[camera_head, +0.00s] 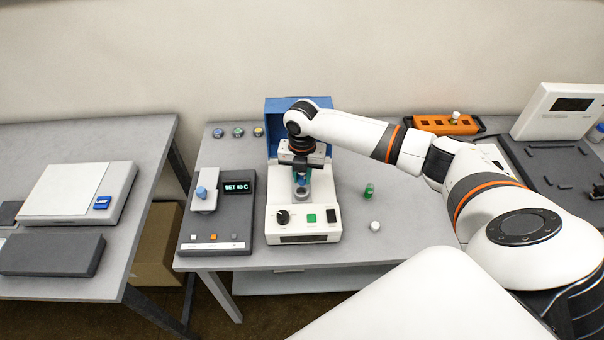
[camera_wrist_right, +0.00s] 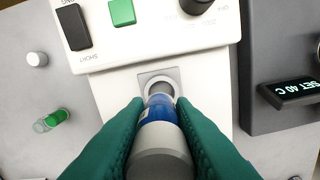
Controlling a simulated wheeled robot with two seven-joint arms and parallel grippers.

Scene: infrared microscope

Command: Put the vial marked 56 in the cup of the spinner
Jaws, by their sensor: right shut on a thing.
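The spinner is a white box (camera_head: 284,228) with a black knob, a green button and a blue back panel. Its cup (camera_head: 302,194) is a small grey ring on the top; it also shows in the wrist view (camera_wrist_right: 150,79). My right gripper (camera_head: 301,174), with green finger pads (camera_wrist_right: 160,140), is shut on a vial (camera_wrist_right: 160,112) with blue contents, a pale band and a grey cap. The vial's lower end is over or at the cup; I cannot tell how deep it sits. No number on it is readable. My left gripper is not in view.
A green vial (camera_head: 369,190) and a white cap-like piece (camera_head: 375,226) are on the table right of the spinner. A dark heater unit reading SET 40 C (camera_head: 213,235) stands close on its left. An orange rack (camera_head: 430,125) is at the back right.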

